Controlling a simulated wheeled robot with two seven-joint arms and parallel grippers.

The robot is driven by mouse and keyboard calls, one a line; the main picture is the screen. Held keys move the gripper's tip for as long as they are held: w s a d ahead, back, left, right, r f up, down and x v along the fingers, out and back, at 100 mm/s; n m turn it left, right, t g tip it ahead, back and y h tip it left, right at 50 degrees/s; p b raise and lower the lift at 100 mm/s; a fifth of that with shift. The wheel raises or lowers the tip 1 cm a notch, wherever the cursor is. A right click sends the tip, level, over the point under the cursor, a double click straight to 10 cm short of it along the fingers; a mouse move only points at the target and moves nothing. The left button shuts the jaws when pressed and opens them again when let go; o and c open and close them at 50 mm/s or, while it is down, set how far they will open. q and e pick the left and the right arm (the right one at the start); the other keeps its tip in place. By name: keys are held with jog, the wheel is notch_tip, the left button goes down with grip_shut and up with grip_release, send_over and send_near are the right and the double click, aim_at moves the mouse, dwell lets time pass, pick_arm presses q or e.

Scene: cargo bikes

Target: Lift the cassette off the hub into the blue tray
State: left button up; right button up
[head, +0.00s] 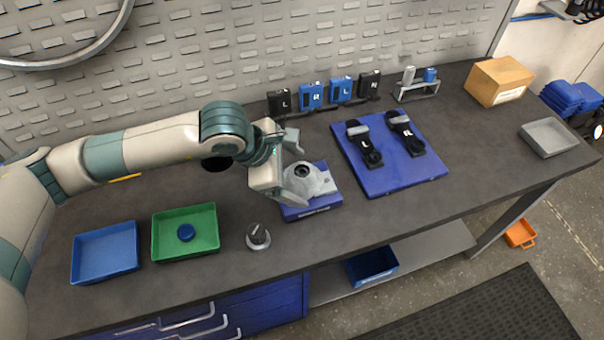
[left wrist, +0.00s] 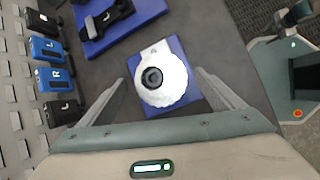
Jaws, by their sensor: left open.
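The cassette (head: 318,182) is a pale grey toothed disc on the hub, whose black round centre (left wrist: 152,77) shows in the left wrist view. It sits on a blue block (head: 312,208). My left gripper (head: 294,166) is open at the cassette. In the left wrist view its fingers stand on either side of the cassette (left wrist: 170,93), with gaps visible; I cannot tell their exact height. The blue tray (head: 105,254) is empty at the left of the bench.
A green tray (head: 197,247) holding a small blue round piece stands beside the blue tray. A dark knobbed piece (head: 258,238) stands near the front edge. A blue mat (head: 412,182) with two black pedals lies right. Several labelled blocks line the back.

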pick_arm(q)
jog(key=c, duration=1.3)
jog(key=shift+c, duration=0.2)
jog(key=shift+r, duration=0.2)
jog(key=shift+r, duration=0.65)
jog(key=shift+c, duration=0.7)
notch_tip(320, 180, up, 3)
jog(key=shift+w+f+p, duration=0.1)
jog(key=shift+f+p, duration=0.1)
jog(key=shift+p, duration=0.1)
jog(key=shift+c, duration=0.8)
jog(key=s+d+r, duration=0.7)
jog(key=s+d, duration=0.1)
jog(key=shift+d, duration=0.4)
jog(key=shift+f, duration=0.15)
